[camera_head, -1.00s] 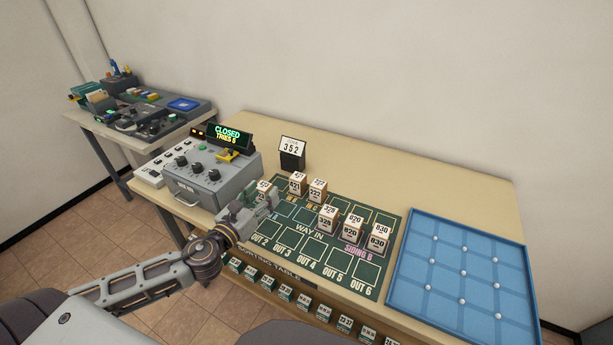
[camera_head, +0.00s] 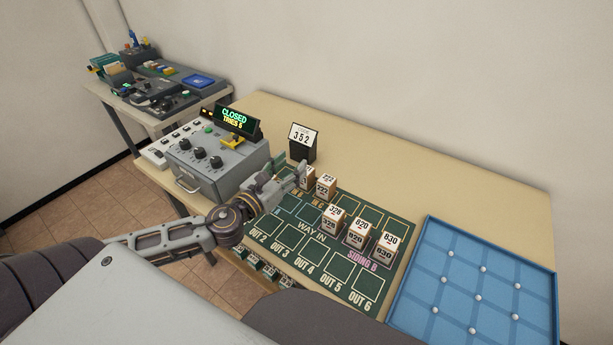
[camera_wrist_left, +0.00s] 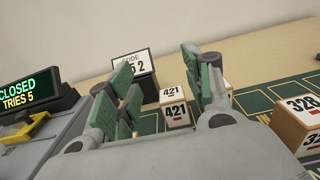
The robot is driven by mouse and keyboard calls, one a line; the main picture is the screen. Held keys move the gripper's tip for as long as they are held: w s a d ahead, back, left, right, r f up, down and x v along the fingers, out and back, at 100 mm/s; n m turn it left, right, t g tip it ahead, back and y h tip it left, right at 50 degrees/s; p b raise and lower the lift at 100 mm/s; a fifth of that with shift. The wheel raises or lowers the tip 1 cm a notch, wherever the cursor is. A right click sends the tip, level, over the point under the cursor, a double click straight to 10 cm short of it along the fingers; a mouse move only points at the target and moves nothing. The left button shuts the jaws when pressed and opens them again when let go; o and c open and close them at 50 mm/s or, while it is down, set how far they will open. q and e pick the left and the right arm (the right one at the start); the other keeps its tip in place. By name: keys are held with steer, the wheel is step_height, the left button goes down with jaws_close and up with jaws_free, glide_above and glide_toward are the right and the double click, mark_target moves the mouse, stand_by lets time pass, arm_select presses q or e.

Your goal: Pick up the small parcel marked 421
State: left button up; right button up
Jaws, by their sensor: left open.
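The parcel marked 421 (camera_wrist_left: 174,108) is a small box with a white numbered top and front. In the left wrist view it stands upright beyond my left gripper (camera_wrist_left: 160,85), showing between the spread green-padded fingers. In the head view the 421 parcel (camera_head: 309,179) is partly hidden behind the fingertips. My left gripper (camera_head: 284,177) is open and empty, low over the back left of the green sorting board (camera_head: 290,222). Whether a finger touches the parcel cannot be told. My right gripper is out of view.
Another parcel (camera_head: 325,187) stands close right of 421. Parcels 328 (camera_head: 333,218), 820 (camera_head: 358,233) and 830 (camera_head: 386,247) stand further right. The code sign (camera_head: 302,142) is behind. A grey control box (camera_head: 210,165) is left; a blue tray (camera_head: 480,280) is right.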

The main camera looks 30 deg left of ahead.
mark_target(306, 183)
arm_select(q)
step_height(306, 183, down, 8)
steer(key=b, duration=0.3)
steer(key=shift+w, duration=0.15)
steer(key=shift+w+d, duration=0.1)
steer(key=shift+w, duration=0.75)
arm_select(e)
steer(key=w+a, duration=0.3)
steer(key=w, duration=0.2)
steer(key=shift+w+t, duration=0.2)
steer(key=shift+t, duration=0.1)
arm_select(q)
steer(key=shift+w, duration=0.15)
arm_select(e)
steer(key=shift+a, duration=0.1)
arm_select(q)
steer(key=shift+w+d, duration=0.15)
steer(key=shift+w, duration=0.8)
steer(key=shift+w+d+p, duration=0.15)
steer(key=shift+w+p, duration=0.15)
steer(key=shift+w, duration=0.8)
steer(key=shift+w+d, duration=0.1)
steer(key=shift+w, duration=0.45)
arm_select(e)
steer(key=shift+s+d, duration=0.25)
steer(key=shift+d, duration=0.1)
